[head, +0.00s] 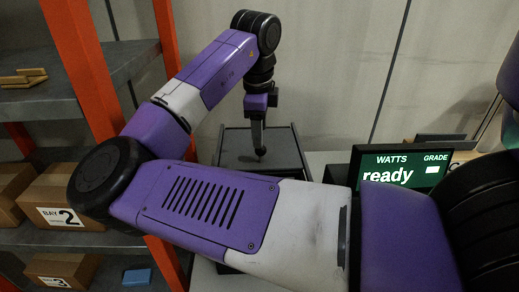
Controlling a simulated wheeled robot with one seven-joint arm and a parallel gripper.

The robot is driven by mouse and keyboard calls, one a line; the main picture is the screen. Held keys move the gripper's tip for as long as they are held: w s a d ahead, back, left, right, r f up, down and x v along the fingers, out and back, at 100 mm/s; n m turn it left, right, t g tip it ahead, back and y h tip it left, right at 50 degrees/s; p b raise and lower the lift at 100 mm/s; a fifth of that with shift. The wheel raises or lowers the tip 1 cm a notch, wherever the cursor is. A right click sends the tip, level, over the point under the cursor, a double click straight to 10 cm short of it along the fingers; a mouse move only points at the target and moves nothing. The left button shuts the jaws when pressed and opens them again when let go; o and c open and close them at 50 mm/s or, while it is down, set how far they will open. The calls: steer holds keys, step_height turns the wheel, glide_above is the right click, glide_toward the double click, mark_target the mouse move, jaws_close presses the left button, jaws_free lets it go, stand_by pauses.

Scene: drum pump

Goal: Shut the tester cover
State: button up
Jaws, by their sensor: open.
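A dark grey box-like unit (232,150), which looks like the tester, stands behind my arm on a pale surface. Its flat dark panel faces me, and I cannot tell whether this is the cover or how far it is open. My arm hides its lower part. My gripper (260,154) points down in front of or over the panel, seen edge-on, open with nothing visible in it. I cannot tell whether it touches the panel. A display (410,168) to the right reads "WATTS", "ready" and "GRADE" with a white block under it.
An orange-framed shelf rack (82,65) stands at the left. It holds a wooden piece (24,78), a box marked BAY 2 (62,190), a box marked 3 (52,272) and a blue block (137,277). A pale wall (330,60) closes off the back.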

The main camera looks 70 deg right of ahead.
mark_target(260, 150)
steer(key=shift+w+d+f, duration=0.1)
steer(key=shift+d+f, duration=0.15)
steer(key=shift+f, duration=1)
steer(key=shift+d+f, duration=0.25)
steer(key=shift+f, duration=1.05)
steer(key=shift+w+d+f, duration=0.1)
steer(key=shift+d+f, duration=0.15)
steer(key=shift+f, duration=1)
jaws_close()
